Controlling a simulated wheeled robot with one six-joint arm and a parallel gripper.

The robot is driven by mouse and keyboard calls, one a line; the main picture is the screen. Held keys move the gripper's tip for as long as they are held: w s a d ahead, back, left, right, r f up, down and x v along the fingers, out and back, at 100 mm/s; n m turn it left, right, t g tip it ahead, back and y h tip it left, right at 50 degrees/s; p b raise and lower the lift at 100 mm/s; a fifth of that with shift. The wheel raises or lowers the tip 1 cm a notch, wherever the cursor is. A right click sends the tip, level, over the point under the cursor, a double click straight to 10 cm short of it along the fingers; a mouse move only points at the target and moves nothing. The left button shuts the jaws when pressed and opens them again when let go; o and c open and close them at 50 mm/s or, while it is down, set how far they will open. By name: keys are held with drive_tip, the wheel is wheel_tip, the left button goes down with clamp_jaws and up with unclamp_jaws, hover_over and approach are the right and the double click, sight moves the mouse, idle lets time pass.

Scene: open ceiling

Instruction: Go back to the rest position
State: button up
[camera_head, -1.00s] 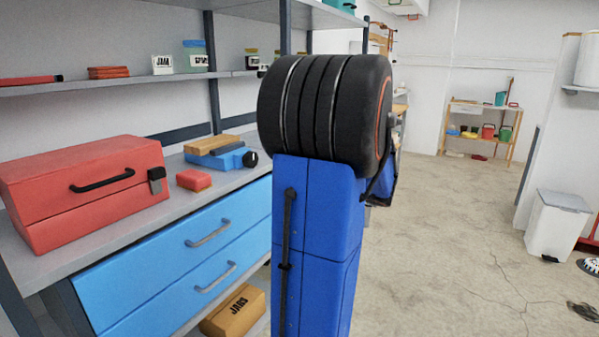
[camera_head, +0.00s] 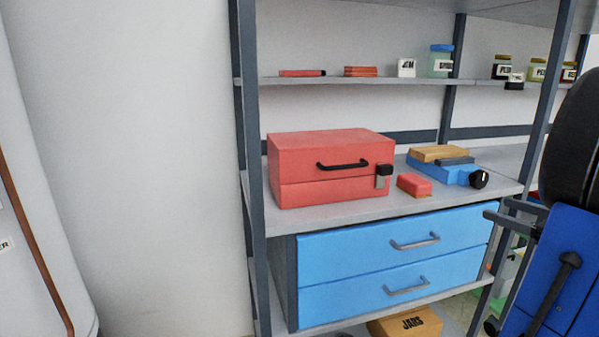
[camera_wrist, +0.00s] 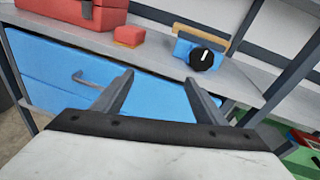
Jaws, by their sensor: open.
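My gripper (camera_wrist: 159,77) is open and empty in the wrist view, its two grey fingers apart. Behind the fingers are the blue drawers (camera_wrist: 60,72) of the workbench. In the head view my gripper (camera_head: 497,208) shows at the right, in front of the bench's right end. It holds nothing and no object lies between the fingers.
A red toolbox (camera_head: 330,160), a small red block (camera_head: 414,186) and a blue tool with a black knob (camera_head: 440,171) stand on the grey bench (camera_head: 345,212). Jars line the upper shelf (camera_head: 350,81). A box marked JARS (camera_head: 410,325) sits below.

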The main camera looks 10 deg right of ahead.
drive_tip(key=a+f+n+g+y, duration=0.1)
drive_tip(key=a+f+n+g, duration=0.2)
drive_tip(key=a, duration=0.5)
drive_tip(key=a+f+n+g+y, duration=0.15)
drive_tip(key=a+n, duration=0.25)
drive_tip(key=a, duration=0.4)
drive_tip(key=a+f+n+g+y, duration=0.15)
drive_tip(key=a+n+g, duration=0.25)
drive_tip(key=a, duration=0.4)
drive_tip(key=s+a+f+n+g+h, duration=0.1)
drive_tip(key=s+a+f+n+h, duration=0.3)
drive_tip(key=s+n, duration=0.3)
drive_tip(key=s+a+f+n+g+h, duration=0.2)
drive_tip(key=s+a+n, duration=0.5)
drive_tip(key=n, duration=0.6)
drive_tip(key=shift+a+f+n+h, duration=0.25)
drive_tip(key=shift+f+n+h, duration=0.15)
drive_tip(key=shift+f+h, duration=0.5)
